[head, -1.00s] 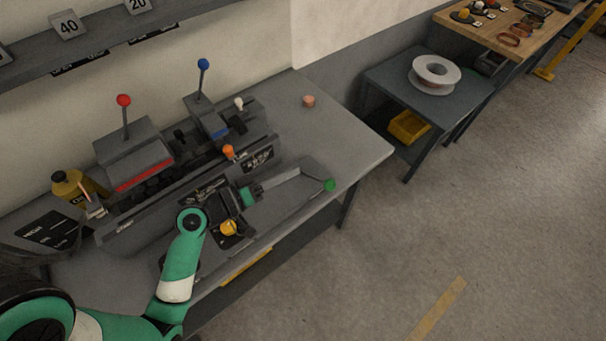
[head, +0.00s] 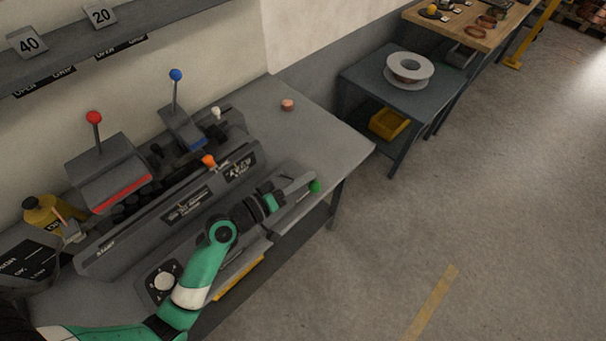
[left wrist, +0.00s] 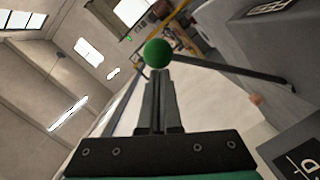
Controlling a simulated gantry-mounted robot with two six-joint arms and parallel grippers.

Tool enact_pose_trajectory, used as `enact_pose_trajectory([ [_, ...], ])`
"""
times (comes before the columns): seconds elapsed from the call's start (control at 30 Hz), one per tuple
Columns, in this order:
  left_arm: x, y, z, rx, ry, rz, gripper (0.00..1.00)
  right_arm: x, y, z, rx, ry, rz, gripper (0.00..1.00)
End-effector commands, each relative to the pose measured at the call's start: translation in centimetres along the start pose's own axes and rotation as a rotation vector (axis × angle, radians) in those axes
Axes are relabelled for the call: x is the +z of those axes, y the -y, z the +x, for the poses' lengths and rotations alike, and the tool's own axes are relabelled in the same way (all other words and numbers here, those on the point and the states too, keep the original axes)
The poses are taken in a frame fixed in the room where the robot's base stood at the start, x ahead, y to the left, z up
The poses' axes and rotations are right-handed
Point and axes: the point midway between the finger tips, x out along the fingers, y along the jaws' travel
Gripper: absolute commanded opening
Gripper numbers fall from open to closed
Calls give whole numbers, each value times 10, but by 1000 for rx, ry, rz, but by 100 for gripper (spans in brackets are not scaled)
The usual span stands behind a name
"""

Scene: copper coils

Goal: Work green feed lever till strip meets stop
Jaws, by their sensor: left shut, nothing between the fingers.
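The green ball knob of the feed lever (head: 315,187) is at the front right of the bench machine. My left gripper (head: 308,180) reaches over the front of the machine toward it, fingers shut and empty. In the left wrist view the green knob (left wrist: 157,53) sits just beyond the shut fingertips (left wrist: 158,75). The lever's dark rod (left wrist: 235,70) runs off to the right from it. I cannot tell whether the fingertips touch the knob. I cannot make out the strip or its stop. My right gripper is not in view.
The machine also carries a red-knobbed lever (head: 94,118), a blue-knobbed lever (head: 176,75) and an orange knob (head: 208,161). A small copper-coloured cylinder (head: 288,105) stands on the clear right part of the bench.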

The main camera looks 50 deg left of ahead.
Motion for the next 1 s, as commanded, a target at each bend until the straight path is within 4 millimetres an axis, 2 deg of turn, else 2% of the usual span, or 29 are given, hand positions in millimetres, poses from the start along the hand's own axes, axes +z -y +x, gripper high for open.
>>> enact_pose_trajectory([
  [0.67, 14, 3, 2, -12, 1, 82, 0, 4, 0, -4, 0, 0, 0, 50],
  [1.0, 44, 13, 6, -36, 4, 252, 0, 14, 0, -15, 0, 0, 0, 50],
])
